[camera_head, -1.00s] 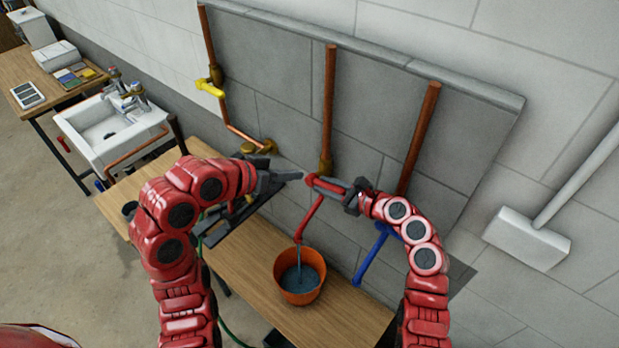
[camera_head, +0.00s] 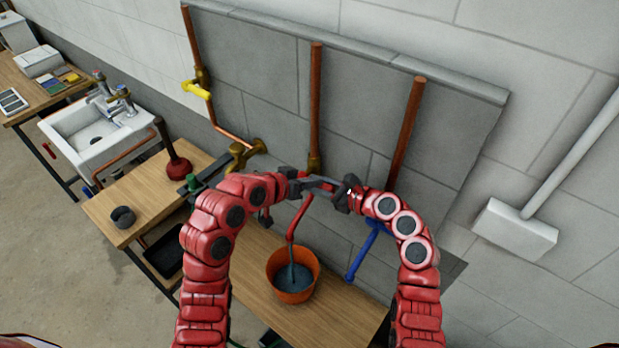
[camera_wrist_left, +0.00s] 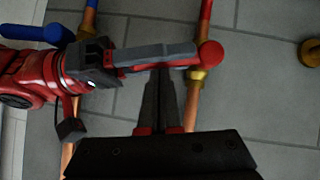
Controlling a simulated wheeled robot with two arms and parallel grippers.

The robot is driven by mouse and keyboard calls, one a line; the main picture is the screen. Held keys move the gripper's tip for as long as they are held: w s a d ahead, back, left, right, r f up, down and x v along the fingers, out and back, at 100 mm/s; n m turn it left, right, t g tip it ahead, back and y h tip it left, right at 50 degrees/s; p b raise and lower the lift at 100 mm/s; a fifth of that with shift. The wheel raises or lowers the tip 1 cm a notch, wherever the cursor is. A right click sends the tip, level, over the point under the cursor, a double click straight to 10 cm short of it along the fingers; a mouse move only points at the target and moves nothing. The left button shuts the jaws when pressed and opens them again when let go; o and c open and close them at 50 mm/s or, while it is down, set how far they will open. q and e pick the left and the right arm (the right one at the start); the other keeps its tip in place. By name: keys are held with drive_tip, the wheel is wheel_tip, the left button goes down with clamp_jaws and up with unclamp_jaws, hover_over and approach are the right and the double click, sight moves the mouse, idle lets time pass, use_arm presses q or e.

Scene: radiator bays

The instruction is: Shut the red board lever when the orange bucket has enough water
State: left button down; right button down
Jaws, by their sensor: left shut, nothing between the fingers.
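The orange bucket (camera_head: 293,289) stands on the wooden bench below a red spout (camera_head: 298,218). A thin stream falls into it, and dark blue water lies below its rim. The round red end of the board lever (camera_wrist_left: 210,53) shows in the left wrist view at the middle pipe's brass fitting. My right gripper (camera_wrist_left: 190,52) reaches along the lever to that end; its fingers hide most of the lever, and their grip is unclear. My left gripper (camera_head: 318,186) is shut and empty, its fingertips (camera_wrist_left: 160,75) close to the right gripper's fingers; I cannot tell if they touch.
A blue spout (camera_head: 366,252) is right of the bucket. A yellow valve handle (camera_head: 196,90) is on the left pipe. A plunger (camera_head: 178,166) and dark round object (camera_head: 122,217) stand on the bench's left end, beside the sink (camera_head: 90,136). A white box (camera_head: 514,229) is on the right wall.

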drive_tip(key=shift+f, duration=0.15)
drive_tip(key=shift+s, duration=0.1)
use_arm(q)
drive_tip(key=shift+s+d+f, duration=0.15)
drive_tip(key=shift+s+f, duration=0.05)
drive_tip(key=shift+f, duration=0.45)
use_arm(e)
drive_tip(key=shift+a, duration=0.2)
drive_tip(key=c, duration=0.7)
unclamp_jaws()
drive_tip(key=shift+d, duration=0.1)
use_arm(q)
drive_tip(key=shift+w+d, duration=0.1)
use_arm(e)
drive_tip(key=shift+o, duration=0.2)
drive_tip(key=shift+d, duration=0.15)
